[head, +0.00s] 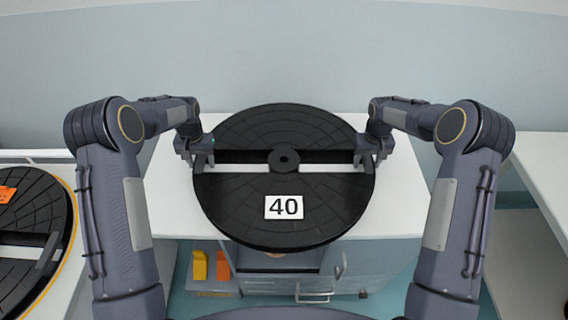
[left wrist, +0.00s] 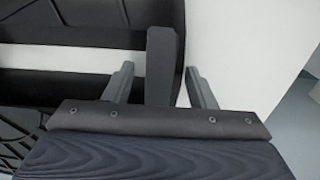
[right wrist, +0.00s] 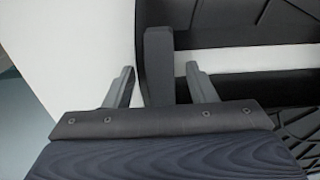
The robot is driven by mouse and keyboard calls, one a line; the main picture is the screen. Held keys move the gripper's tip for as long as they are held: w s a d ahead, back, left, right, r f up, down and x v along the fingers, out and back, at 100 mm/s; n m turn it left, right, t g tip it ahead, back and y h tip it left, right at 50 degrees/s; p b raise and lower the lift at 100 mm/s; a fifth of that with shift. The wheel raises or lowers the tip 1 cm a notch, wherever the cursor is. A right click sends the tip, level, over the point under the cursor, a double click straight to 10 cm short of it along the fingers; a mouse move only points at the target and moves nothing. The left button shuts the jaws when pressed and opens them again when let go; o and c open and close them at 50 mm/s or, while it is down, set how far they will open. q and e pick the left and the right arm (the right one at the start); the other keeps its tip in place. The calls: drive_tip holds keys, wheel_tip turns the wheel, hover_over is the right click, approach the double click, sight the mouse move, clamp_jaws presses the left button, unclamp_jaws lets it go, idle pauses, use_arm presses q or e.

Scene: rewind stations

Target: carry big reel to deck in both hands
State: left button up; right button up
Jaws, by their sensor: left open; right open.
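The big reel (head: 285,222) is a black disc with a white "40" label, a central hub and a slot across it. It lies on a white table and overhangs the front edge. My left gripper (head: 207,150) is at its left rim. In the left wrist view, the open fingers (left wrist: 158,88) stand either side of a dark upright handle (left wrist: 161,60). My right gripper (head: 366,154) is at the right rim. In the right wrist view, its open fingers (right wrist: 160,88) stand either side of a matching handle (right wrist: 158,60). I cannot tell whether the fingers touch the handles.
Another black disc (head: 35,220) with a yellow edge and orange tag lies on a white surface at the left. The white table (head: 405,200) has a cabinet below, with orange and yellow items (head: 200,266). Another white table (head: 545,200) is at the right. A pale wall stands behind.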

use_arm(q)
drive_tip(key=shift+f, duration=0.2)
use_arm(e)
drive_tip(key=shift+f, duration=0.15)
use_arm(q)
clamp_jaws()
use_arm(e)
clamp_jaws()
use_arm(q)
drive_tip(key=shift+r, duration=0.1)
idle(0.9)
